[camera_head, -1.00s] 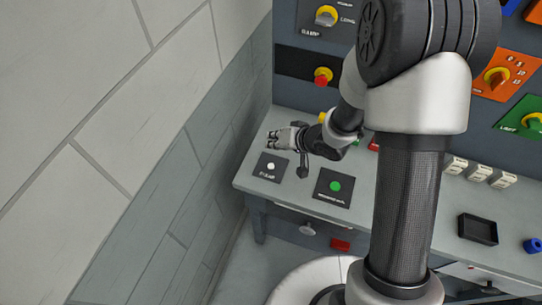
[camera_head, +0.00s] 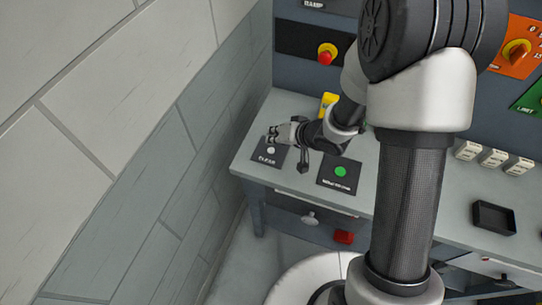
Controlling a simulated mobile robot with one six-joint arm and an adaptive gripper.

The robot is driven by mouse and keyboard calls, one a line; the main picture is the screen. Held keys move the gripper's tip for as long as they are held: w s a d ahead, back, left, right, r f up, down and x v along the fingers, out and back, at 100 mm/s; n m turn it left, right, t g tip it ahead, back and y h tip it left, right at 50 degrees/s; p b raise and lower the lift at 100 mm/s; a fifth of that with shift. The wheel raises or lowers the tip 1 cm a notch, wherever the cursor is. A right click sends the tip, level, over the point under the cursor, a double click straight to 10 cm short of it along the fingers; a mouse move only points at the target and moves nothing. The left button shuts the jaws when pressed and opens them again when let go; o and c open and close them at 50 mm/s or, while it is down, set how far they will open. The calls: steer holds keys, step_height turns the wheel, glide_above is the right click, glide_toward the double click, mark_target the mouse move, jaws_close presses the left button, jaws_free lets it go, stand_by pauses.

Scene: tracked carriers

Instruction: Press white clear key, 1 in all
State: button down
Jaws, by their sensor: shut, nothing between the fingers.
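The white clear key (camera_head: 270,150) is a small round button on a dark plate labelled CLEAR (camera_head: 266,161), at the left end of the grey bench. My gripper (camera_head: 268,138) is shut and empty. Its fingertips are just above the far side of the key in the picture. I cannot tell whether they touch the key or the plate. The key's top still shows.
A green button (camera_head: 340,171) on a dark plate is just right of my gripper. A yellow object (camera_head: 328,104) stands behind my wrist. A red knob (camera_head: 327,54) is on the upright panel. A black tray (camera_head: 493,217) lies at the right. The wall is close on the left.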

mark_target(274, 149)
steer(key=shift+f+b, duration=0.35)
steer(key=shift+f, duration=0.65)
stand_by(0.7)
steer(key=shift+f, duration=0.4)
steer(key=shift+f, duration=0.45)
stand_by(0.4)
stand_by(0.4)
steer(key=shift+r+p, duration=0.8)
steer(key=shift+r, duration=0.1)
step_height(274, 149, up, 5)
steer(key=p, duration=0.5)
